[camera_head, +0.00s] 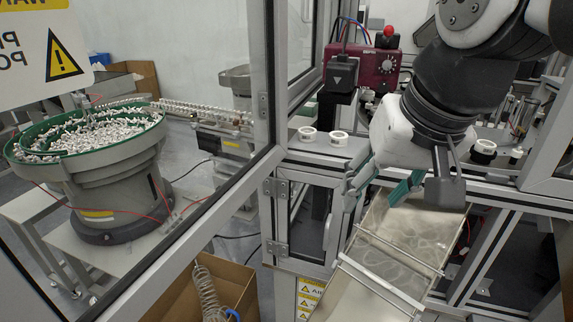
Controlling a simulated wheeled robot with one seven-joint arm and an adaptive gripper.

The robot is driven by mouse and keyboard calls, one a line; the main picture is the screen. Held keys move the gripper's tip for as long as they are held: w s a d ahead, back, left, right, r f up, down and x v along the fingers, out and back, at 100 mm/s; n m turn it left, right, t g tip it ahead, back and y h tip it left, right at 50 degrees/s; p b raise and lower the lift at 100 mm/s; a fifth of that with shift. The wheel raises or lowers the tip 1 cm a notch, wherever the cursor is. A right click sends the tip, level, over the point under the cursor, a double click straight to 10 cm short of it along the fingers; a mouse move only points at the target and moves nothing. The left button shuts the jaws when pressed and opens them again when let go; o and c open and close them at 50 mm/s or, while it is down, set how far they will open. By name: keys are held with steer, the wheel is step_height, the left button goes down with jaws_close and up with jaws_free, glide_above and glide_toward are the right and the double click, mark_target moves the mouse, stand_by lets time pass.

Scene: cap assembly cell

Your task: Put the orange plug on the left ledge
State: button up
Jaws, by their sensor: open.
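My gripper (371,203) is open, with two green fingers spread apart and pointing down over a pale metal chute. I see nothing between the fingers. I cannot make out an orange plug anywhere in view; my arm and gripper hide part of the cell. The left ledge (318,150) is a grey metal strip to the left of my gripper, at the cell's opening. Two white rings, a left one (307,133) and a right one (338,138), rest on it.
The chute (412,237) slopes under my gripper. A dark red control box (362,70) stands behind the left ledge. A white-and-black ring (484,150) sits on the right side. Metal posts and an open door frame (257,90) bound the opening. A bowl feeder (100,170) stands far left.

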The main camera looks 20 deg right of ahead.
steer(key=s+f+n, duration=0.1)
steer(key=s+f, duration=0.1)
steer(key=s+a+f+n, duration=0.1)
steer(key=f+n, duration=0.1)
steer(key=shift+s+a+t, duration=0.2)
steer(key=shift+s+t, duration=0.1)
steer(key=shift+s, duration=0.05)
